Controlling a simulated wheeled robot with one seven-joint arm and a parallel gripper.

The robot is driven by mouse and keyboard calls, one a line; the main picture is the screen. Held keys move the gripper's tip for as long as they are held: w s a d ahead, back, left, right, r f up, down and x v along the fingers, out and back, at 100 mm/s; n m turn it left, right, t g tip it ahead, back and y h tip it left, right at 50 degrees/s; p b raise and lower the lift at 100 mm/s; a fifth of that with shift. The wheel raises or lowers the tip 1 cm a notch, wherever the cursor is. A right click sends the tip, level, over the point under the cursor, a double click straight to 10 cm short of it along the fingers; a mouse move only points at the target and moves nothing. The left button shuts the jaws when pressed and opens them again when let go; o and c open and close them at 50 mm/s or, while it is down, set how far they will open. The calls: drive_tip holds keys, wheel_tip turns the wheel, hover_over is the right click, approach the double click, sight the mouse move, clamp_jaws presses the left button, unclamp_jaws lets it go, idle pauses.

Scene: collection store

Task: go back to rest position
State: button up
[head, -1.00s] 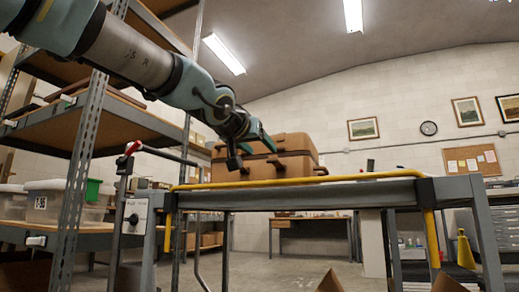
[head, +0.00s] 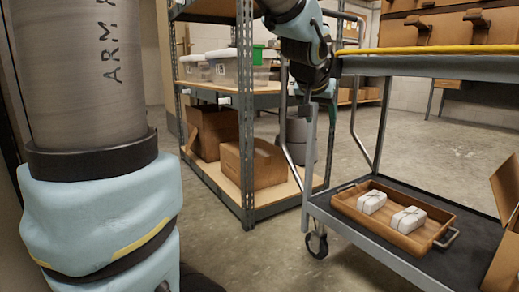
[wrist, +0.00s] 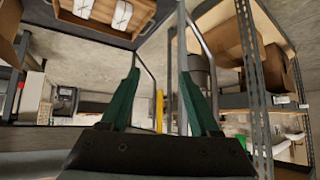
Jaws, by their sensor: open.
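My gripper (wrist: 161,72) is open in the wrist view, its two green fingers spread with nothing between them. In the head view my arm reaches down at the top centre, and its end is beside the left end of the trolley (head: 430,66), in front of the shelving. The fingers are hard to make out there. The brown case (head: 445,33) stands on the trolley's top deck, cut off by the picture's upper edge.
The trolley's lower deck bears a wooden tray (head: 372,222) with two white tied parcels (head: 372,202) and an open cardboard box (head: 505,235). A metal shelf unit (head: 245,130) with cartons (head: 255,165) and plastic bins (head: 232,68) stands left. Floor between is clear.

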drive_tip(key=s+a+f+n+g+y+p, duration=0.2)
drive_tip(key=s+a+f+n+g+p, duration=0.15)
drive_tip(key=s+a+f, duration=0.55)
drive_tip(key=s+a+f+n+g+y+p, duration=0.25)
drive_tip(key=s+a+p, duration=0.2)
drive_tip(key=a, duration=0.85)
wheel_tip(320, 180, up, 37)
drive_tip(key=m+p, duration=0.1)
drive_tip(key=p, duration=3.6)
drive_tip(key=shift+w+d+f+g+h, duration=0.15)
drive_tip(key=shift+w+f+g+h, duration=0.05)
drive_tip(key=shift+w+g+h, duration=0.15)
drive_tip(key=shift+c, duration=0.4)
